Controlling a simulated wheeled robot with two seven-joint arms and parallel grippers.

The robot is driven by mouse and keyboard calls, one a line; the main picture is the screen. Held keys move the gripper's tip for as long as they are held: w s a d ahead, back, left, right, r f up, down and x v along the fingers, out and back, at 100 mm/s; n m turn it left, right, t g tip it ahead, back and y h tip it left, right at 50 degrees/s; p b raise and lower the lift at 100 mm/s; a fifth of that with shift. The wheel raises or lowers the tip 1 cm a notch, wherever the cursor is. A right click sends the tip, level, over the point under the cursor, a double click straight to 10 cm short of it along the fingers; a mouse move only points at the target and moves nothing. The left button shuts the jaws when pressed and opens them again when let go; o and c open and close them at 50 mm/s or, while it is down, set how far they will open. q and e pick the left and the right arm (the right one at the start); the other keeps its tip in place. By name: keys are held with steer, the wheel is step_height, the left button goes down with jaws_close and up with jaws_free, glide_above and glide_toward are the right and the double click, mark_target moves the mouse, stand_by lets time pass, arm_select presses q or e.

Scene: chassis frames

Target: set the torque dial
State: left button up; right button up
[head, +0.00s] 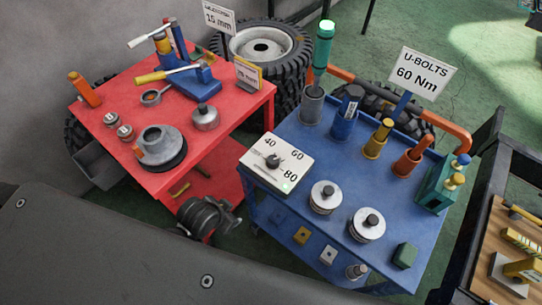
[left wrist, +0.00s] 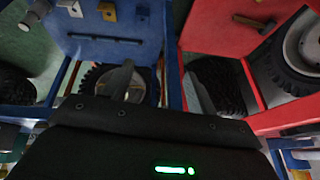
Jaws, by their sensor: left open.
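The torque dial (head: 273,161) is a dark knob on a white box at the left corner of the blue cart. Its face is marked 40, 60 and 80, with a small green light near 80. Which mark the knob points at is too small to tell. A sign (head: 422,75) reads "U-BOLTS 60 Nm". My left gripper (head: 208,214) is in the gap between the carts, below and left of the dial box, apart from it. In the left wrist view its two grey fingers (left wrist: 160,88) are spread with nothing between them. My right gripper is not in view.
The blue cart (head: 318,150) holds sockets, two round weights (head: 326,197) and a green block (head: 404,255). The red cart (head: 222,118) at left carries tools and a round grey part (head: 160,146). A wooden bench (head: 490,250) stands at right. Tyres lean behind.

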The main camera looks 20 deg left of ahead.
arm_select(q)
steer(key=w+d+r+m+t+h, duration=0.1)
steer(key=w+d+r+m, duration=0.3)
steer(key=r, duration=0.1)
steer(key=w+d+r+m+t+h, duration=0.2)
steer(key=w+d+r+m, duration=0.2)
steer(key=m, duration=0.1)
steer(key=w+d+r+m+t+h, duration=0.1)
steer(key=w+d+r+m, duration=0.3)
steer(key=r, duration=0.1)
steer(key=shift+r+t+h, duration=0.3)
steer(key=shift+r+t, duration=0.05)
steer(key=shift+t, duration=0.05)
steer(key=w+d+r+m+h, duration=0.25)
steer(key=d+m, duration=0.25)
steer(key=m, duration=0.3)
steer(key=m+g+y, duration=0.4)
steer(key=m+g, duration=0.6)
steer(key=m, duration=1.9)
glide_toward(273, 159)
steer(key=shift+h, duration=0.25)
steer(key=p+x, duration=0.1)
steer(key=x, duration=0.3)
steer(key=p+x, duration=0.2)
steer(key=x, duration=0.2)
steer(key=shift+s+a+f, duration=0.1)
steer(key=shift+a+f, duration=0.05)
steer(key=shift+f, duration=0.2)
